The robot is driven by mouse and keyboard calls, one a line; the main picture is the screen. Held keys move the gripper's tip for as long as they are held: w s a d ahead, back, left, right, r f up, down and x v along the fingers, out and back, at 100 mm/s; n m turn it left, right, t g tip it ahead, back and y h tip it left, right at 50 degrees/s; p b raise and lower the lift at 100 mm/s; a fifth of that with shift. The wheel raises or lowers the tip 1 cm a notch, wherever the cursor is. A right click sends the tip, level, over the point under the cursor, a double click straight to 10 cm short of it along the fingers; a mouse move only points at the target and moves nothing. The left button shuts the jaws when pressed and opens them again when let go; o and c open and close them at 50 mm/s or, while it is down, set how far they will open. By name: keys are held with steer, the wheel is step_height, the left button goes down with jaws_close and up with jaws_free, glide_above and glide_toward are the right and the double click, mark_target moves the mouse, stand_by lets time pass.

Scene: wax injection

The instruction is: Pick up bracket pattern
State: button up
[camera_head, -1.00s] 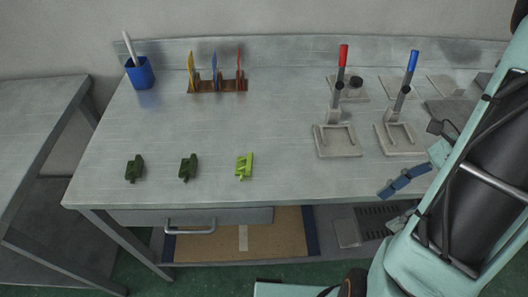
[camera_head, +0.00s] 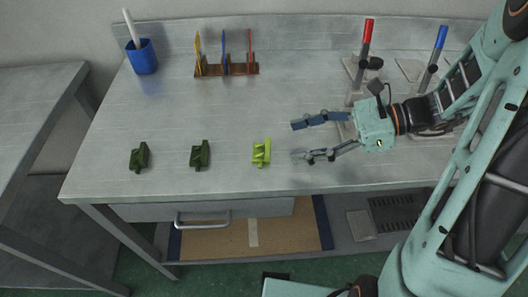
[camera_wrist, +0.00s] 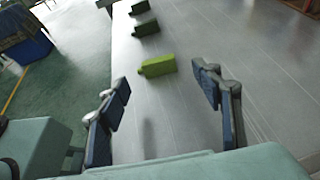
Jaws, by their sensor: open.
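Three bracket-shaped patterns stand in a row along the front of the metal table. Two are dark green: the left bracket (camera_head: 139,157) and the middle bracket (camera_head: 200,155). The right bracket (camera_head: 261,152) is bright yellow-green and is nearest to my gripper. My gripper (camera_head: 298,140) is open and empty, to the right of the bright bracket, with its fingers pointing left toward it. In the wrist view the bright bracket (camera_wrist: 157,66) lies ahead, between the lines of the two fingers, and the dark brackets (camera_wrist: 146,28) are farther off.
The metal table (camera_head: 150,115) is clear between the brackets and the back rack (camera_head: 226,70) with coloured plates. A blue cup (camera_head: 142,58) stands at the back left. Clamps with a red handle (camera_head: 368,32) and a blue handle (camera_head: 440,38) stand at the right, behind my arm.

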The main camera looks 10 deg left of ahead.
mark_target(276, 155)
steer(key=x, duration=0.3)
steer(key=b+x, duration=0.1)
steer(key=x, duration=0.2)
steer(key=shift+s+a+f, duration=0.15)
steer(key=shift+f, duration=0.2)
steer(key=c, duration=1.1)
steer(key=shift+o, duration=0.2)
steer(key=shift+r, duration=0.5)
step_height(276, 155, up, 3)
steer(key=shift+f+p, duration=0.2)
steer(key=shift+p, duration=0.25)
steer(key=s+d+r+p, duration=0.3)
steer(key=s+d+r, duration=0.5)
steer(key=s, duration=0.3)
steer(key=shift+s+d+r, duration=0.15)
steer(key=shift+d+r, duration=0.1)
steer(key=shift+r, duration=0.45)
